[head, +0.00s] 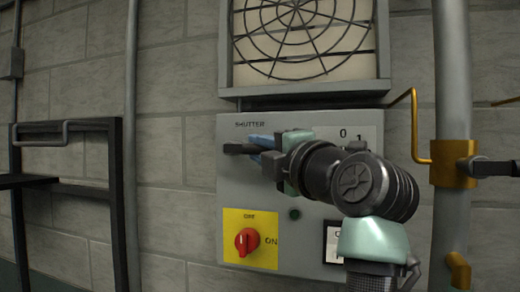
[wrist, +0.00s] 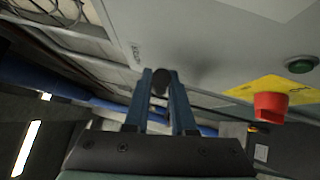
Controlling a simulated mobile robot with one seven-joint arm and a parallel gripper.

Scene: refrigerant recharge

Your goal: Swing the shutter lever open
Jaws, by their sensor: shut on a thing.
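The shutter lever (head: 237,149) is a short dark bar on the grey control box (head: 230,190), under the label "SHUTTER". In the head view it points left, with its end sticking out past the fingers. My gripper (head: 258,148) comes from the right with its blue fingers shut on the lever. In the wrist view the dark rounded lever end (wrist: 160,78) sits between the two blue fingertips (wrist: 161,90). The lever's pivot is hidden behind my gripper and wrist. The marks "0" and "1" show at the box's upper right.
A red rotary switch (head: 247,241) on a yellow plate sits low on the box, with a green button (head: 294,214) to its right. A round-grilled vent (head: 302,35) is above. A grey pipe (head: 454,80) with a brass fitting (head: 453,163) stands right. A black frame (head: 117,200) stands left.

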